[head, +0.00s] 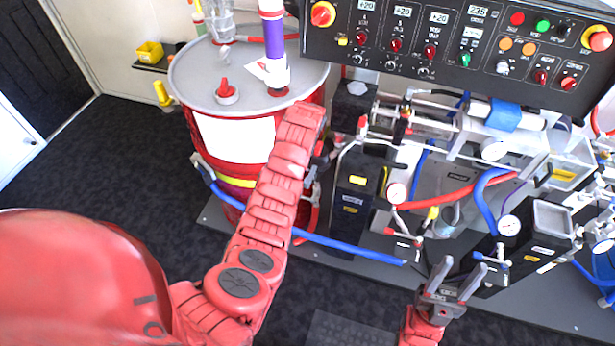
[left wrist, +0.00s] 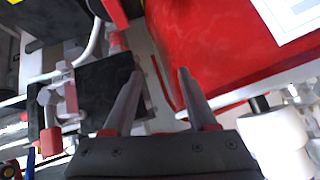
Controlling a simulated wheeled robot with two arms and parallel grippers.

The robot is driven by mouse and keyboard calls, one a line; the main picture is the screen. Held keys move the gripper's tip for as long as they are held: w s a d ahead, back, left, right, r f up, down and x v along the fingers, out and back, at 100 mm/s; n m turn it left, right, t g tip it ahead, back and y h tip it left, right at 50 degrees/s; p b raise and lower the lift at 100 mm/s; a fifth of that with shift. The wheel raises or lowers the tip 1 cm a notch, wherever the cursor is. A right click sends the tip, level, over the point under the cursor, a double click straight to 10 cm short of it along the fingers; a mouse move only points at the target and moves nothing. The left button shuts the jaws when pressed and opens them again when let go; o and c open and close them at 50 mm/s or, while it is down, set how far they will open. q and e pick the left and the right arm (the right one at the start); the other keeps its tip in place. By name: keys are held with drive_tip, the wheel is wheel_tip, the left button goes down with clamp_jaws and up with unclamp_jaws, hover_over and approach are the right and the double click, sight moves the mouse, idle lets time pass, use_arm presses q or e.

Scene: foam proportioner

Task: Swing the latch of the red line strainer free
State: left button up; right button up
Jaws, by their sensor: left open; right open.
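My left gripper (left wrist: 160,74) is open in the left wrist view, with nothing between its fingers. It points into the gap between the red drum (left wrist: 210,45) and a black block (left wrist: 102,82). In the head view my left forearm hides most of this gripper beside the drum. I cannot single out the red line strainer or its latch for certain. Red-capped fittings (left wrist: 50,140) show left of the black block in the left wrist view. My right gripper (head: 463,266) is open and empty in the head view, low in front of the rig.
A blue hose (head: 340,245) runs low across the front. Black pump housings (head: 352,200) and gauges (head: 397,193) crowd the middle. Dark floor (head: 130,170) is clear at left.

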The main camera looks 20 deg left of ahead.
use_arm(q)
drive_tip(key=s+d+r+n+g+h, duration=0.1)
drive_tip(key=s+r+g, duration=0.25)
drive_tip(key=s, duration=0.35)
drive_tip(key=s+d+r+g+h, duration=0.1)
drive_tip(key=s+d+r+g, duration=0.1)
drive_tip(key=s+g, duration=0.35)
hover_over(308, 180)
wheel_tip(308, 180, down, 12)
drive_tip(key=shift+r, duration=0.15)
wheel_tip(308, 180, down, 5)
drive_tip(key=shift+a+r, duration=0.1)
drive_tip(key=shift+r, duration=0.1)
drive_tip(key=shift+f+b, duration=0.3)
drive_tip(key=shift+f, duration=0.45)
clamp_jaws()
